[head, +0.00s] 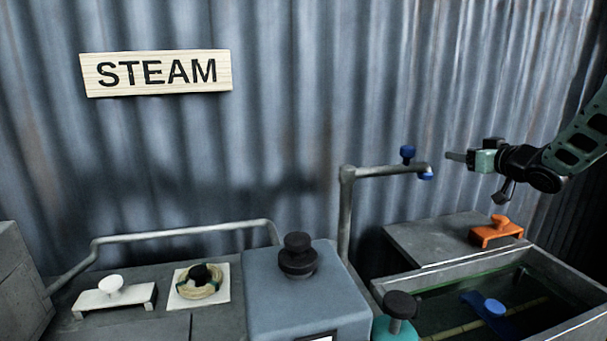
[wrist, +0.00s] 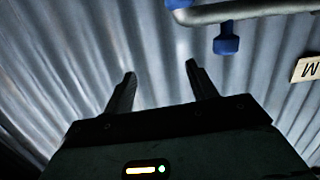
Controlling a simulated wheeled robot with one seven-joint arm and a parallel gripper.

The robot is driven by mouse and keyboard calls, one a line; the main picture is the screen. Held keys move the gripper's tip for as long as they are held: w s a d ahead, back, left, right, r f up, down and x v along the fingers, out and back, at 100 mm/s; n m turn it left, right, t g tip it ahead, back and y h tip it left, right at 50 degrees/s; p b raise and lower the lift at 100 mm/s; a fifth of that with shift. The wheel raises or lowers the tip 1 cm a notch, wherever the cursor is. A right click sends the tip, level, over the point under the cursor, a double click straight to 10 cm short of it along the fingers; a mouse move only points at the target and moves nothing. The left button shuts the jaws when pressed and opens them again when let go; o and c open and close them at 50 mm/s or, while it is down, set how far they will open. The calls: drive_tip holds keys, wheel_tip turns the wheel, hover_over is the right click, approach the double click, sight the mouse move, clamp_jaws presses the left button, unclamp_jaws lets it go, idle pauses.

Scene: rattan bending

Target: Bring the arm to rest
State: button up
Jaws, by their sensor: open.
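My gripper (head: 458,157) is at the right in the head view, held in the air above the water trough, just right of the tap spout. It points left. In the wrist view its two dark fingers (wrist: 160,88) stand apart with nothing between them, and the corrugated wall lies beyond. The tap (head: 385,171) with a blue handle and blue nozzle is close to the fingertips in the head view but looks apart from them. The tap's blue part (wrist: 227,40) also shows at the top of the wrist view.
A trough (head: 590,318) with water, a blue-handled piece (head: 494,307) and a cane lies below my arm. An orange block (head: 497,232) sits on the ledge behind. A blue-grey box (head: 305,300), a coil (head: 200,290) and a white handled block (head: 112,295) stand left. A STEAM sign (head: 156,73) hangs above.

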drive_tip(key=s+a+f+m+g+h, duration=0.1)
drive_tip(key=s+a+f+g, duration=0.3)
drive_tip(key=s, duration=0.8)
drive_tip(key=s+a+f+m+g+h, duration=0.15)
drive_tip(key=s+f+g, duration=0.4)
drive_tip(key=s, duration=0.65)
drive_tip(key=s+a+f+m+g+h, duration=0.15)
drive_tip(key=s+a+f+g, duration=0.35)
drive_tip(key=s, duration=0.7)
drive_tip(key=s+a+r+n+g, duration=0.1)
drive_tip(key=s+a+n, duration=0.7)
drive_tip(key=s+a, duration=0.4)
drive_tip(key=a, duration=0.4)
drive_tip(key=shift+s+a, duration=0.15)
drive_tip(key=shift+a, duration=0.1)
drive_tip(key=shift+a+r, duration=0.1)
